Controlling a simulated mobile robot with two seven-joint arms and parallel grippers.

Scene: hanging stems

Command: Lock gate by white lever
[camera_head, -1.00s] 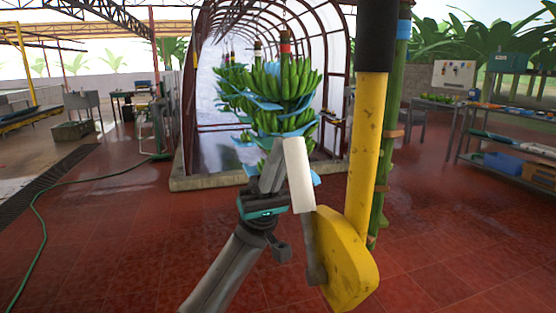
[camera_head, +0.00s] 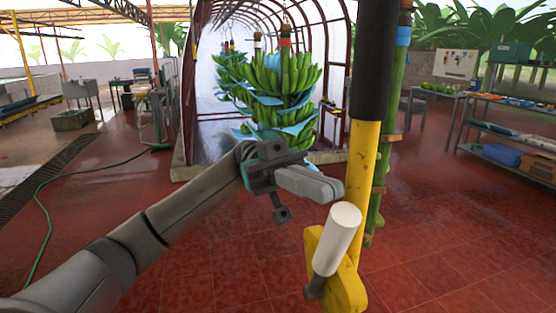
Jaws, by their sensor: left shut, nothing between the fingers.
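The white lever (camera_head: 338,235) is a white cylindrical grip on a short grey rod. It sits on a yellow bracket (camera_head: 347,291) low on a yellow post (camera_head: 364,165) with a black upper part. The lever leans up and slightly right, and its round end faces me. My left gripper (camera_head: 337,191) comes in from the left, with its shut fingers pointing right. The fingertips are just above the end of the lever in the picture. I cannot tell whether they touch it. Nothing is held. My right gripper is not in view.
A green stem (camera_head: 381,190) stands right behind the post. Banana bunches (camera_head: 282,85) hang behind my gripper in the arched tunnel. A shelf table (camera_head: 505,160) stands at right and a green hose (camera_head: 60,180) lies at left. The red tiled floor is mostly clear.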

